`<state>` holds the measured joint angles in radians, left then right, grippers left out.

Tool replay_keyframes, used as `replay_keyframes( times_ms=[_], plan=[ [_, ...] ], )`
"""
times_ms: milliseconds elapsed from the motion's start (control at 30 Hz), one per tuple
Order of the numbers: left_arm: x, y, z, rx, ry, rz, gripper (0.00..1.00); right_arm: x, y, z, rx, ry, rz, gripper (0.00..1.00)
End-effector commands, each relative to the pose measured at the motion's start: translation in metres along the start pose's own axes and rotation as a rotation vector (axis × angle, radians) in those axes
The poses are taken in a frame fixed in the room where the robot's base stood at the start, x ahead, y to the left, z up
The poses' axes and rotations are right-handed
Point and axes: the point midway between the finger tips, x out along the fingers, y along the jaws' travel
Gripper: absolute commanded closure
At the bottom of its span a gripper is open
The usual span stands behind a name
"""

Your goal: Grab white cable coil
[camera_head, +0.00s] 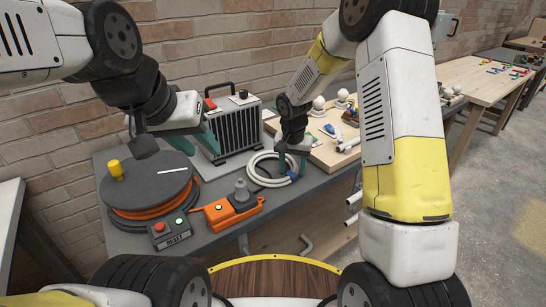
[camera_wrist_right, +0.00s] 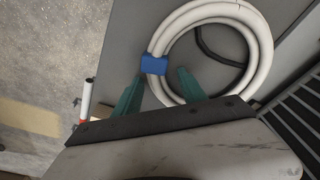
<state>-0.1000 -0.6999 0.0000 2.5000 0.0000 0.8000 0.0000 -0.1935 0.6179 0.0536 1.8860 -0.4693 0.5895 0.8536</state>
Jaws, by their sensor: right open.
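The white cable coil (camera_head: 262,181) lies on the grey table in the head view. In the right wrist view the coil (camera_wrist_right: 263,45) shows as thick white loops bound by a blue tie (camera_wrist_right: 154,64). My right gripper (camera_head: 293,158) is over the coil's right side. In the right wrist view its teal fingers (camera_wrist_right: 158,92) are open. The tie and bound loops lie just ahead of the gap between the fingertips; I cannot tell whether they touch. My left gripper (camera_head: 195,143) is open with nothing visible between its fingers, above the table behind the cable reel.
A dark reel with orange cable (camera_head: 155,190) and a button box (camera_head: 172,231) stand left of the coil. An orange device (camera_head: 232,211) sits in front. A finned metal box (camera_head: 237,128) stands behind. A wooden board (camera_head: 325,152) with bulbs and parts is at right.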

Motion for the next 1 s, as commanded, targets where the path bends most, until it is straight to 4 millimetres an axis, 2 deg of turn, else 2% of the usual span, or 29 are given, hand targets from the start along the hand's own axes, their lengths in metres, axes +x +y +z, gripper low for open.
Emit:
replay_keyframes(
  times_ms=[67,300,1000],
  plan=[
    [0.0,0.0,0.0,0.0,0.0,0.0,0.64,-0.0002,0.0001,0.0001,0.0,0.0,0.0,0.55],
    [0.0,0.0,0.0,0.0,0.0,0.0,0.64,-0.0004,0.0001,0.0002,0.0,-0.001,0.0,1.0],
    [0.0,0.0,0.0,0.0,0.0,0.0,0.64,-0.0006,-0.0002,0.0002,-0.001,0.0,0.0,1.0]
  ],
)
